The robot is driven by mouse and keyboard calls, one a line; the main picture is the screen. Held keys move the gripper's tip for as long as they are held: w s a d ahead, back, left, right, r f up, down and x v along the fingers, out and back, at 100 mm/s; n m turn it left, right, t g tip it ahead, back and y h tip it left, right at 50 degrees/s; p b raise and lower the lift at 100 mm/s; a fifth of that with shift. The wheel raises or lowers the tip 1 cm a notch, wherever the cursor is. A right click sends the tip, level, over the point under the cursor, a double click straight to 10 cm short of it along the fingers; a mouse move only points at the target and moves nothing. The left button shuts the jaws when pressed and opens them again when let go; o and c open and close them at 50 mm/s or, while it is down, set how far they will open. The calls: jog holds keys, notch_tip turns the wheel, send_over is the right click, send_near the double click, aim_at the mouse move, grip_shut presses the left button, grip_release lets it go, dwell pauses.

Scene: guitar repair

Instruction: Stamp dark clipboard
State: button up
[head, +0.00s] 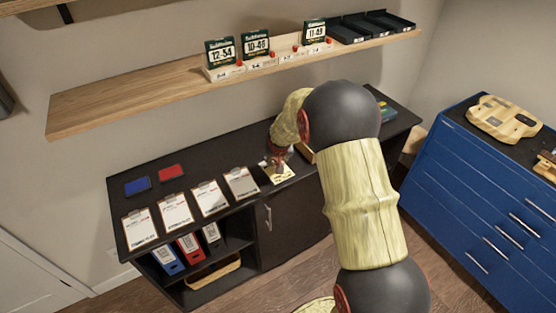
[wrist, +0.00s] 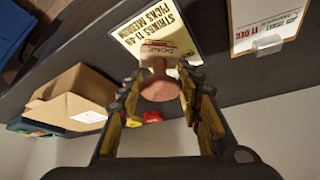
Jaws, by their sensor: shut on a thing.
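My gripper (wrist: 161,82) is shut on a stamp (wrist: 158,92) with a rounded tan handle. The stamp is over a cream sheet (wrist: 150,25) printed "STRINGS 11-49 PICKS MEDIUM"; a small "DONE" marking shows at its base. I cannot tell whether the stamp touches the sheet. In the head view my gripper (head: 278,152) is above this cream sheet (head: 283,176), at the right end of a row of clipboards. The sheet's backing is hard to tell from the black top. The neighbouring clipboard (head: 241,183) looks greyish; a clipboard (wrist: 268,25) also shows in the wrist view.
More clipboards (head: 175,213) lie to the left, with a blue pad (head: 137,186) and red pad (head: 170,173) behind them. A cardboard box (wrist: 72,92) stands near my gripper. A wooden shelf (head: 130,97) hangs above; a blue drawer cabinet (head: 460,200) stands right.

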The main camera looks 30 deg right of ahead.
jog(key=shift+r+p, duration=1.55)
jog(key=shift+r, duration=1.05)
